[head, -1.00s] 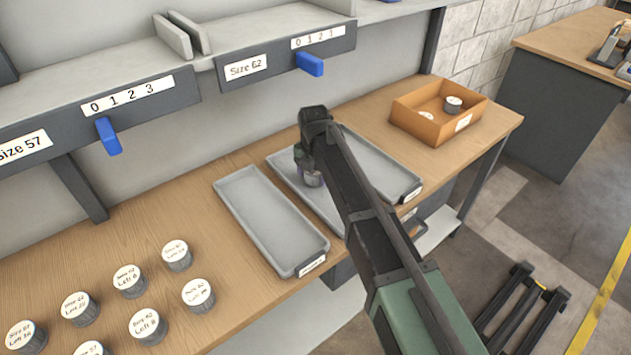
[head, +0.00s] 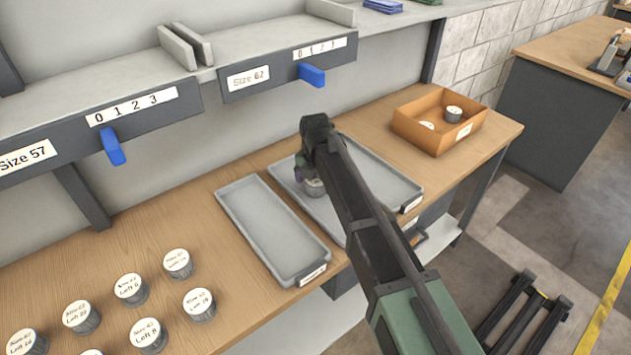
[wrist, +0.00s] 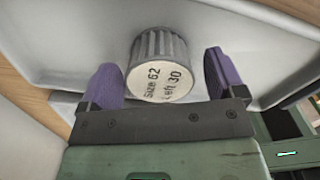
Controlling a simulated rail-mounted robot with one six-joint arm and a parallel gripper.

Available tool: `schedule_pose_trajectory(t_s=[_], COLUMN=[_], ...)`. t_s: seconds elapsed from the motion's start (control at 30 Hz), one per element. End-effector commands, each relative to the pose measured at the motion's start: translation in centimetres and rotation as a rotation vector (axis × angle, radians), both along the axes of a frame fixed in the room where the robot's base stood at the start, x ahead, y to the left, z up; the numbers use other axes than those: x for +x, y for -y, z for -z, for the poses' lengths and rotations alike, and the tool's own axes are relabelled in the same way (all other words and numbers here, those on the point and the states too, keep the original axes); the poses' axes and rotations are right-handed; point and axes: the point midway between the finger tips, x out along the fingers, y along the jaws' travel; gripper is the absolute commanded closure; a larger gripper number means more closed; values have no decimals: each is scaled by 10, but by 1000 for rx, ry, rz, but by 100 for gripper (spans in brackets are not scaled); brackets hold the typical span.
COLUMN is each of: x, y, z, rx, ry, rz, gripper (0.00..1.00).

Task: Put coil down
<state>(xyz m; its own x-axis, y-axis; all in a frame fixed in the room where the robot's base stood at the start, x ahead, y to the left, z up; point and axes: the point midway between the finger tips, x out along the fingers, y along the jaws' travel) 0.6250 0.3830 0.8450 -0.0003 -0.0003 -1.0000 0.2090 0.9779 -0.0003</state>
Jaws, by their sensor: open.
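My gripper (wrist: 165,80) is open, with one purple finger on each side of the coil and a gap visible at both sides.
Several labelled coils (head: 131,289) stand on the wooden bench at left. An orange box (head: 440,122) holding coils is at back right. Shelf rails with blue sliders (head: 312,75) run above.

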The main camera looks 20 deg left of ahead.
Motion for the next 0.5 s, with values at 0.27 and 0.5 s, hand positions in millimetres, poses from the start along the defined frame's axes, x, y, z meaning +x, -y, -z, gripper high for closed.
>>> schedule_pose_trajectory(t_s=[0.27, 0.5], x=[0, 0], y=[0, 0], z=[-65, -66], rx=[0, 0], ry=[0, 0], rz=[0, 0], gripper=[11, 11])
